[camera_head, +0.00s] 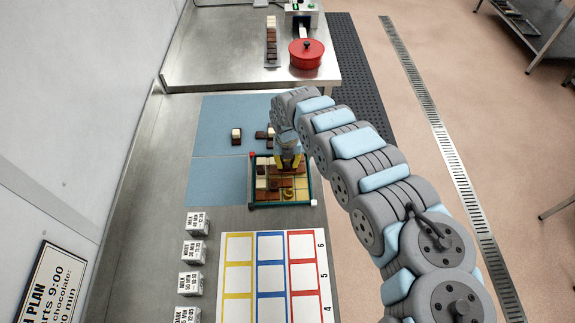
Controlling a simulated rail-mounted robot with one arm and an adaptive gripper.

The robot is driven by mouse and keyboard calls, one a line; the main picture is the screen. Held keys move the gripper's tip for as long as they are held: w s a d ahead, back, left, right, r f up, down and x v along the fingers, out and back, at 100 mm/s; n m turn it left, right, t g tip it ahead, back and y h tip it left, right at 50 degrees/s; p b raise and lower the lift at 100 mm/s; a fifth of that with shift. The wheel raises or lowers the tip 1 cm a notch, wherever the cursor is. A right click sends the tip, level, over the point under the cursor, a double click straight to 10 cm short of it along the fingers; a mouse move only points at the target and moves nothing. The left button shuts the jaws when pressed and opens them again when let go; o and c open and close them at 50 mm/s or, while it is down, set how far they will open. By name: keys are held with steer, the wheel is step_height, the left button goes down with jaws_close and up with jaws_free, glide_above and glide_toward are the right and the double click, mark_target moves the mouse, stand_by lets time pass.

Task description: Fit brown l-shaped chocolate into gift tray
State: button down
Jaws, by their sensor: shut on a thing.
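The gift tray (252,200) is a dark green frame on the steel table, with brown, cream and yellowish pieces inside. My gripper (289,165) is over the tray's upper right part, pointing down, with its yellowish fingers shut. What it holds is largely hidden by the fingers, so I cannot tell its shape or whether it touches the tray.
Several white labelled boxes (194,252) stand at the left. A card with yellow, blue and red frames (272,276) lies below the tray. A red pot (306,52) and a stack of chocolates (271,40) stand on the far table. The mat's left side is clear.

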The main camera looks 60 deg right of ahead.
mark_target(287, 163)
steer(key=shift+f, duration=0.7)
steer(key=shift+f, duration=0.15)
steer(key=c, duration=1)
jaws_free()
step_height(287, 163, up, 12)
steer(key=shift+p, duration=0.35)
steer(key=shift+w, duration=0.1)
